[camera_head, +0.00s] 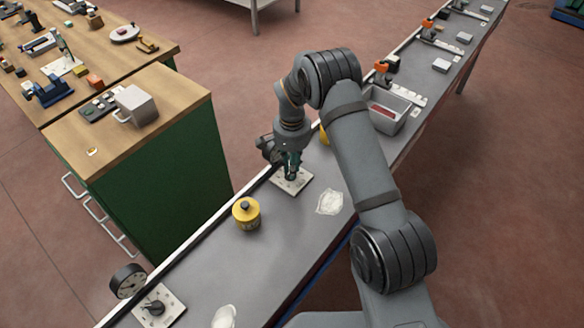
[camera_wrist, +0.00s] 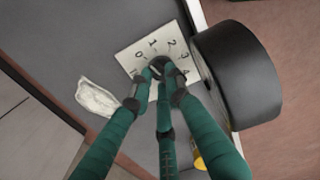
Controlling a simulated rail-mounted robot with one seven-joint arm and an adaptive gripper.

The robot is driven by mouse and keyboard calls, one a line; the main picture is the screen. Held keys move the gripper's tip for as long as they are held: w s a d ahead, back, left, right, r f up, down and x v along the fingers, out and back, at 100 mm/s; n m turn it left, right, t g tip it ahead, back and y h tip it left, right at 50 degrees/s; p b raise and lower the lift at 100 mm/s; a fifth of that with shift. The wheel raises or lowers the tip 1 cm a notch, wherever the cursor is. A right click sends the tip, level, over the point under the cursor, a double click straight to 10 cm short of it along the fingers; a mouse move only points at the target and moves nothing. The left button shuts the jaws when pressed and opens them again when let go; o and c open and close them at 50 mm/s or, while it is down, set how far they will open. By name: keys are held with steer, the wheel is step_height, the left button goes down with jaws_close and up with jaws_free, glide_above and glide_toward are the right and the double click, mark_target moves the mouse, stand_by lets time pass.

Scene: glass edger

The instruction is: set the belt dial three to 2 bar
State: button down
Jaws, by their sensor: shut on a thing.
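A pale dial plate (camera_head: 303,182) lies on the grey bench under my gripper (camera_head: 291,175). In the wrist view the plate (camera_wrist: 128,58) shows the numbers 0 to 4 around a dark knob (camera_wrist: 159,61). My gripper's green fingers (camera_wrist: 161,76) are shut on the knob. They cover much of it, so I cannot tell which number its pointer faces. A black round gauge (camera_wrist: 238,74) stands beside the plate in the wrist view; its face is turned away.
A crumpled white piece (camera_head: 330,203) lies close to the plate. A yellow canister (camera_head: 246,214) stands nearer on the bench. Another gauge (camera_head: 127,281) and dial plate (camera_head: 168,312) are at the near end. A grey bin (camera_head: 400,98) stands farther along. A green cabinet (camera_head: 165,165) flanks the bench.

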steer(key=m+b, duration=0.1)
steer(key=b, duration=0.1)
steer(key=shift+f+m+b, duration=0.3)
steer(key=shift+m, duration=0.1)
steer(key=m+b, duration=0.3)
steer(key=b, duration=0.1)
steer(key=shift+a+m, duration=0.1)
steer(key=shift+m, duration=0.2)
steer(key=m+b, duration=0.4)
steer(key=shift+s+r, duration=0.1)
steer(key=shift+s, duration=0.05)
steer(key=shift+a+r+m+b, duration=0.1)
steer(key=shift+r+m+b, duration=0.05)
steer(key=shift+m+b, duration=1.25)
steer(key=shift+m, duration=0.3)
steer(key=c, duration=1.9)
jaws_free()
steer(key=shift+c, duration=0.2)
steer(key=shift+r, duration=0.1)
